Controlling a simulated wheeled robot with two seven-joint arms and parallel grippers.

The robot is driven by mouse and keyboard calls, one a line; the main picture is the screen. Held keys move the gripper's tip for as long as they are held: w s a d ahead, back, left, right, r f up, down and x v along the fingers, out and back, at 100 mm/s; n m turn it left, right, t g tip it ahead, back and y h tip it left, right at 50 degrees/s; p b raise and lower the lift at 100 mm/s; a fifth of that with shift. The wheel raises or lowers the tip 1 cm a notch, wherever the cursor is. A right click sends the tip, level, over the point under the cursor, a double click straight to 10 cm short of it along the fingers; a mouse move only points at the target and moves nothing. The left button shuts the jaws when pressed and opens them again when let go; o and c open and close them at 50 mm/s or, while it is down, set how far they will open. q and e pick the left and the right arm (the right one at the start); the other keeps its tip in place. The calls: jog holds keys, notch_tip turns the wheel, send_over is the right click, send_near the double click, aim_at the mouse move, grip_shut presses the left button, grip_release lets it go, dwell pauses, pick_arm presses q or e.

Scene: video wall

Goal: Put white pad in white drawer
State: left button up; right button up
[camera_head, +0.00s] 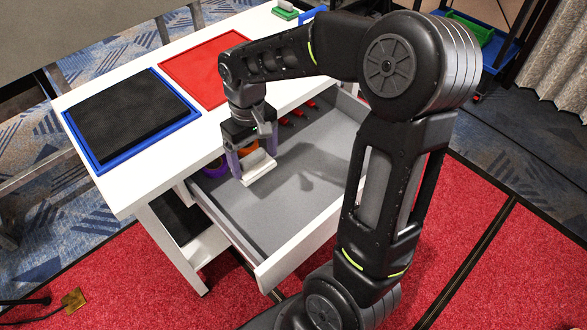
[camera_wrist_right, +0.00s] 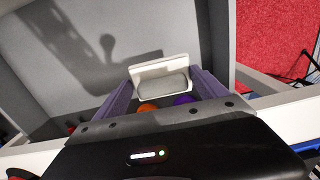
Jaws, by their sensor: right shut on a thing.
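The white drawer (camera_head: 262,272) is pulled open under the white table, with a grey floor inside. My right gripper (camera_head: 251,170) is shut on the white pad (camera_head: 259,168) and holds it over the drawer's left part. In the right wrist view the white pad (camera_wrist_right: 160,80) sits between the purple fingers of the right gripper (camera_wrist_right: 160,90), with the drawer's grey floor behind it. I cannot tell how high the pad is above the floor. My left gripper is not in view.
A purple ring (camera_head: 216,168) and an orange ring (camera_head: 247,147) lie in the drawer near the gripper. Red-handled items (camera_head: 297,112) lie at its back. On the table are a black mat in a blue tray (camera_head: 98,169) and a red mat (camera_head: 205,72). The drawer's right part is clear.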

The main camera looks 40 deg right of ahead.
jog(key=shift+w+d+r, duration=0.25)
jog(key=shift+w+d, duration=0.05)
jog(key=shift+d, duration=0.2)
jog(key=shift+f, duration=0.1)
send_over(260, 189)
jog(key=shift+d+f+b, duration=0.1)
jog(key=shift+f+b, duration=0.35)
jog(key=shift+f, duration=2.65)
notch_tip(260, 189, down, 3)
jog(key=shift+b, duration=0.3)
jog(key=shift+f, duration=0.35)
jog(key=shift+c, duration=1.5)
jog(key=o, duration=1.5)
